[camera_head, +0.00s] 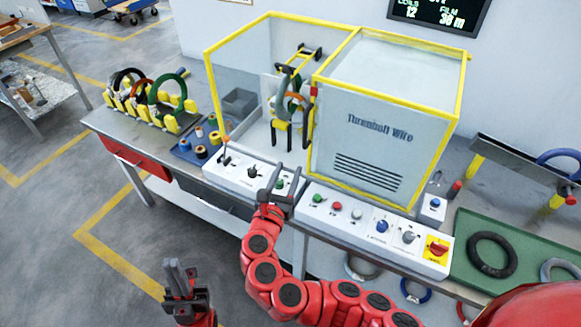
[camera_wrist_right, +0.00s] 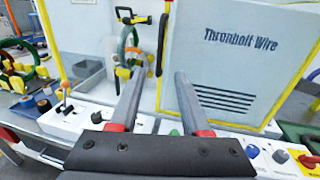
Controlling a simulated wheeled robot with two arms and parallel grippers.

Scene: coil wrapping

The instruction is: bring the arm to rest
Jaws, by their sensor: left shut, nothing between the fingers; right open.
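My right gripper (camera_head: 281,190) is open and empty in front of the white control panels at the front of the wrapping machine. Its two fingers (camera_wrist_right: 156,100) show spread apart in the right wrist view, with nothing between them. The red right arm reaches in from the lower right. My left gripper (camera_head: 180,278) is low at the bottom of the head view, over the floor and left of the bench. It is shut and holds nothing.
A yellow-framed machine (camera_head: 379,125) holds a coil (camera_head: 291,104) on its ring. Control panels (camera_head: 375,228) with knobs line the front edge. A coil rack (camera_head: 152,100) stands left, a green mat (camera_head: 530,240) with a black coil (camera_head: 492,254) right. Floor at left is clear.

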